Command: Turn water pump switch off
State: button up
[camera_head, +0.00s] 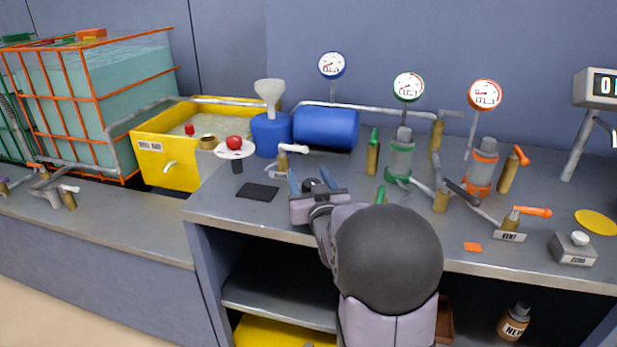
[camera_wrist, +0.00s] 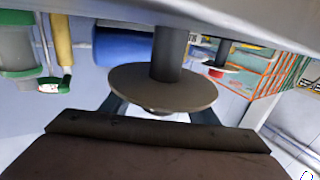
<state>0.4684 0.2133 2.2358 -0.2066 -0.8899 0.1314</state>
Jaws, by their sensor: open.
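My gripper (camera_head: 311,181) is open at the front of the bench, left of centre. A grey-brown disc on a dark post (camera_wrist: 162,88) stands very close before it in the wrist view, which looks upside down. The fingers show on either side of the disc, with no clear grip. In the head view this spot is mostly hidden by my gripper. A similar stand, a white disc with a red knob (camera_head: 234,143), stands further left. It also shows in the wrist view (camera_wrist: 217,71). No readable label shows which is the water pump switch.
A brass valve with a white handle (camera_head: 284,158) stands just behind my gripper. A blue tank (camera_head: 327,128) and a blue funnel vessel (camera_head: 271,134) are behind it. Green and orange fittings fill the right. A dark pad (camera_head: 257,192) lies left, with bare bench around it.

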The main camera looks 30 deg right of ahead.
jog(key=shift+s, duration=0.1)
jog(key=shift+v, duration=3.6)
jog(key=shift+r, duration=0.1)
